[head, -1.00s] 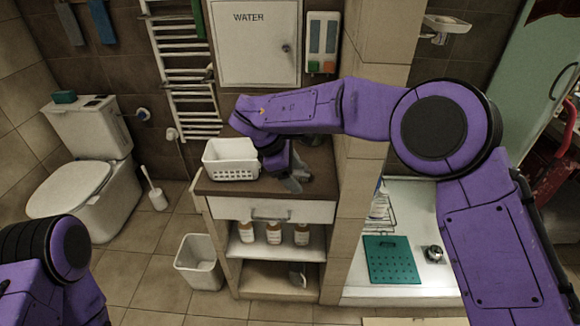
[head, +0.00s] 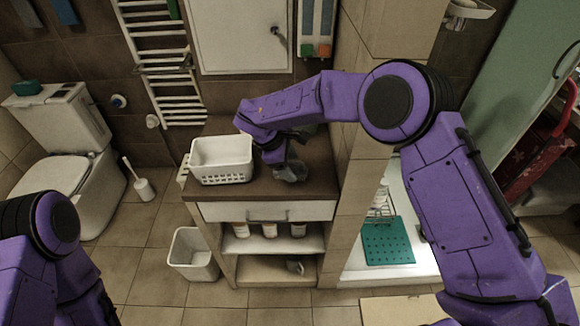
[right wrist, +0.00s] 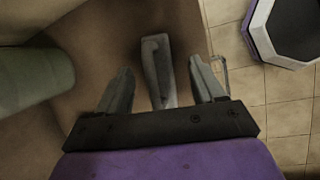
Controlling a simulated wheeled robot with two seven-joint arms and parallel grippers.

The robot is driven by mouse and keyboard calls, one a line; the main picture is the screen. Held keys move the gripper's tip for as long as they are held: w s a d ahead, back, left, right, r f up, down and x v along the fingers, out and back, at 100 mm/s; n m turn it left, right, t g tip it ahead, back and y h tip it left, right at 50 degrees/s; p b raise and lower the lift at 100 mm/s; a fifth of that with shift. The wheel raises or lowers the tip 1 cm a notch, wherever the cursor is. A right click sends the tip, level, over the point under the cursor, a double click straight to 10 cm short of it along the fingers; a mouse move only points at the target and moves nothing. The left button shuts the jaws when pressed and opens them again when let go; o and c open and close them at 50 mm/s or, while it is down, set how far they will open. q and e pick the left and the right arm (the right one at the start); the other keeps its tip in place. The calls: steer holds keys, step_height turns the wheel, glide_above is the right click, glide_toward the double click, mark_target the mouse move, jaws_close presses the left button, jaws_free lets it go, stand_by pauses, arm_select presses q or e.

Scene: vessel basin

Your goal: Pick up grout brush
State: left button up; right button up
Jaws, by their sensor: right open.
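A pale grey, long object that looks like the grout brush (right wrist: 158,72) lies on the brown counter top in the right wrist view. My right gripper (right wrist: 165,88) is open, with one finger on each side of it. The near end of the brush reaches between the fingers; I cannot tell whether they touch it. In the head view my right gripper (head: 290,171) is low over the counter (head: 232,190), right of the white basket, and the brush cannot be told apart from the grey fingers there. My left gripper is out of view.
The white basket (head: 222,160) stands on the counter left of my right gripper. A tiled wall pillar (head: 352,190) rises close to the right. A greenish rounded thing (right wrist: 30,78) is near the left finger. A white bin (head: 193,255) stands on the floor.

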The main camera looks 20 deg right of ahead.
steer(key=x, duration=0.3)
steer(key=shift+r, duration=0.1)
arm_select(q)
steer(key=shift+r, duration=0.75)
arm_select(e)
steer(key=c, duration=1.2)
steer(key=shift+o, duration=0.2)
steer(key=shift+w+r, duration=0.1)
steer(key=shift+r, duration=0.4)
arm_select(q)
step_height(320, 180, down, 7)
steer(key=b, duration=0.6)
steer(key=shift+b, duration=0.4)
arm_select(e)
steer(key=s+a+r, duration=0.8)
steer(key=s+r, duration=0.3)
steer(key=r, duration=0.1)
steer(key=shift+s, duration=0.25)
